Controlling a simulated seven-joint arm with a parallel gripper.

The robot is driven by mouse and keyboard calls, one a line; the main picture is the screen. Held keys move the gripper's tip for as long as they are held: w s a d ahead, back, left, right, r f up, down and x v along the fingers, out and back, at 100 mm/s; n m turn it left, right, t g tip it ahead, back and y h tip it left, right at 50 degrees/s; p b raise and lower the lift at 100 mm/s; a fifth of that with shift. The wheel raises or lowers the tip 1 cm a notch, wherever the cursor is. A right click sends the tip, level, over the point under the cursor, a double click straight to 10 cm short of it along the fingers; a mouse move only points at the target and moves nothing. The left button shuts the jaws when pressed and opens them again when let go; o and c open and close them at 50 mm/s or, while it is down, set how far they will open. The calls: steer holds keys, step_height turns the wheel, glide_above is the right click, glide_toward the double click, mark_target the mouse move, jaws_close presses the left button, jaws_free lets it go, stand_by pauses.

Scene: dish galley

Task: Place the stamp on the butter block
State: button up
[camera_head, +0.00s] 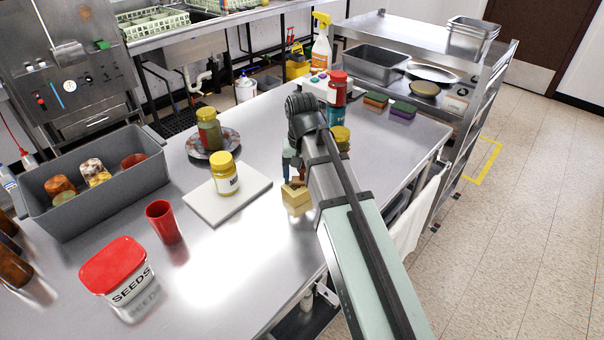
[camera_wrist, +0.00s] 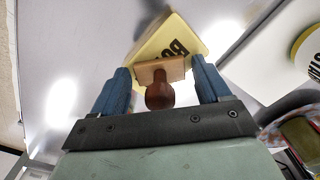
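The butter block (camera_head: 296,205) is a pale yellow block near the table's right edge, partly hidden by my arm. In the wrist view the butter block (camera_wrist: 182,36) shows dark letters, partly covered. The stamp (camera_wrist: 160,70) has a light wooden plate and a round brown knob. Its plate overlaps the near part of the block; whether it sits fully flat on it is hard to tell. My gripper (camera_wrist: 162,78) has blue fingers on either side of the stamp, with narrow gaps, so it looks open. In the head view my arm hides most of the gripper (camera_head: 291,165).
A white board (camera_head: 200,206) with a yellow-lidded jar (camera_head: 225,175) lies left of the block. A red cup (camera_head: 163,222), a red-lidded seeds tub (camera_head: 117,272) and a grey bin (camera_head: 100,190) stand farther left. Bottles and sponges (camera_head: 403,109) stand behind.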

steer(key=shift+o, duration=0.5)
step_height(320, 180, up, 12)
steer(key=shift+r, duration=0.15)
stand_by(0.4)
stand_by(0.4)
